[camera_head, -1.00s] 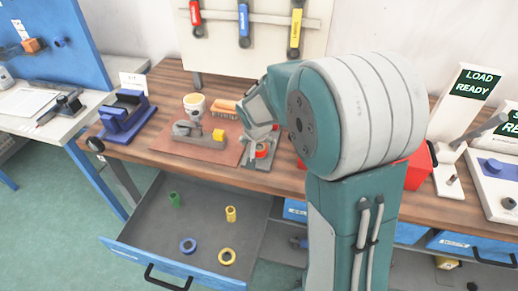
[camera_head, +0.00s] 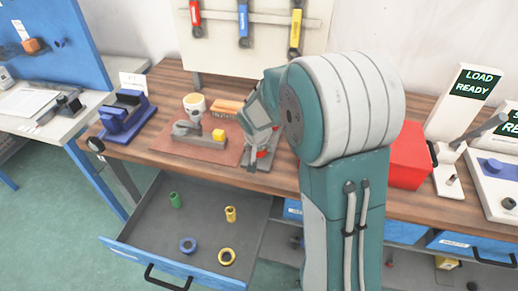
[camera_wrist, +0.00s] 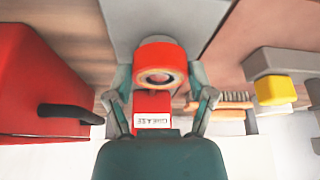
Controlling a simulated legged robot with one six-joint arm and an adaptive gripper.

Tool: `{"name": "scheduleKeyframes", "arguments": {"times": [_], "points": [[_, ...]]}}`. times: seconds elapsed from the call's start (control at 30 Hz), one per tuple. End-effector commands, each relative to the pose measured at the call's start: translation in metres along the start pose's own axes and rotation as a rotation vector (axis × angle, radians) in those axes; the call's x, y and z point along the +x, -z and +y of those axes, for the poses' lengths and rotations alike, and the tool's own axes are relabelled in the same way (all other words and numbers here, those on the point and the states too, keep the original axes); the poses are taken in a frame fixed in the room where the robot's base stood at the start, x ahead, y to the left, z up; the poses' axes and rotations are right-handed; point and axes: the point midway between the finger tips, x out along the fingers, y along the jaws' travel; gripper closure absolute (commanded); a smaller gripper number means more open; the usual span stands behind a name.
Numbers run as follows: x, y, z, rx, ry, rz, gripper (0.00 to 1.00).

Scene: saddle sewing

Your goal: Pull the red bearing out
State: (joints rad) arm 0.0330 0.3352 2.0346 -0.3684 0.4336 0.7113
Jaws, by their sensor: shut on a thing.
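The red bearing (camera_wrist: 160,62) is a thick ring with a dark bore. It sits between the two fingers of my gripper (camera_wrist: 160,82) in the wrist view, and the fingers are shut on its sides. In the head view a little red of the bearing (camera_head: 262,154) shows below my gripper (camera_head: 256,148), at the grey fixture (camera_head: 249,166) on the bench. My fingers and wrist hide most of the bearing there. I cannot tell whether it is still seated in the fixture.
A red case (camera_head: 408,158) stands right of my arm. Left are a grey clamp with a yellow block (camera_head: 218,135), a white cup (camera_head: 194,104) and a brush (camera_head: 228,106). Below, an open drawer (camera_head: 140,220) holds green, blue and yellow parts.

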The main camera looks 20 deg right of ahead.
Motion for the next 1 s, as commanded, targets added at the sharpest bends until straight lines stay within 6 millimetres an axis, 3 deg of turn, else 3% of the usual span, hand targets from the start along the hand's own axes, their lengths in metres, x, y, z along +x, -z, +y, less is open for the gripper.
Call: {"name": "scheduleKeyframes", "arguments": {"times": [1.0], "points": [[-0.023, 0.010, 0.000, 0.001, 0.001, 0.002, 0.87]]}}
